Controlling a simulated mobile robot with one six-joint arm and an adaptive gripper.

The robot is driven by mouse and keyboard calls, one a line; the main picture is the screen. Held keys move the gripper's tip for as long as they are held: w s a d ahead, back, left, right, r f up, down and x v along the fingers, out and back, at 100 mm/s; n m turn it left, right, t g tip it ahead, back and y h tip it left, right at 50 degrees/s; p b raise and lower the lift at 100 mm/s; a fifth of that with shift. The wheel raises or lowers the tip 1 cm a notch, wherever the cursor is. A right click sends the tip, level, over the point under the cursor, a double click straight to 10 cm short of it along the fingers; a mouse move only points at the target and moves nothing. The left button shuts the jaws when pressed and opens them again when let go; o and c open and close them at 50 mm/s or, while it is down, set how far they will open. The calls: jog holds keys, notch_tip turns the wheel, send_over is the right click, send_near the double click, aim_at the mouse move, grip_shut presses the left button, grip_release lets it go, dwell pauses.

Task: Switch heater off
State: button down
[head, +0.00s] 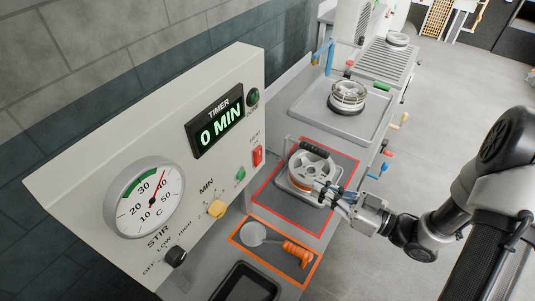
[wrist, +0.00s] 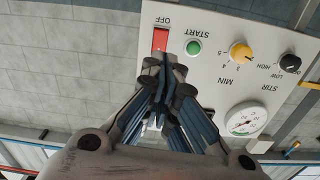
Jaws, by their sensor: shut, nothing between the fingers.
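The heater switch (head: 257,155) is a red rocker at the right edge of the sloped control panel (head: 105,185). In the wrist view the red switch (wrist: 159,40) shows upside down with the word OFF beside it; its exact rocker tilt is hard to tell. My gripper (head: 320,189) is shut and empty, to the right of the panel and apart from it in the head view. In the wrist view the closed fingertips (wrist: 165,68) overlap the lower edge of the red switch in the picture; contact cannot be told.
A green start button (head: 240,173), yellow MIN knob (head: 216,208) and black STIR knob (head: 175,257) share the panel. The timer (head: 218,122) reads 0 MIN; the dial (head: 145,198) shows a red needle. A metal wheel (head: 308,166) and an orange-handled tool (head: 290,249) lie beside it.

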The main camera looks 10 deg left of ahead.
aim_at(258, 156)
jog(key=r+m, duration=0.1)
jog(key=m, duration=0.4)
jog(key=w+r+m+p, duration=0.1)
jog(key=m, duration=0.5)
jog(key=w+r+m, duration=0.1)
jog(key=m, duration=0.5)
jog(key=shift+w+a, duration=0.15)
jog(key=shift+a, duration=0.2)
jog(key=x, duration=1.4)
jog(key=shift+b, duration=0.3)
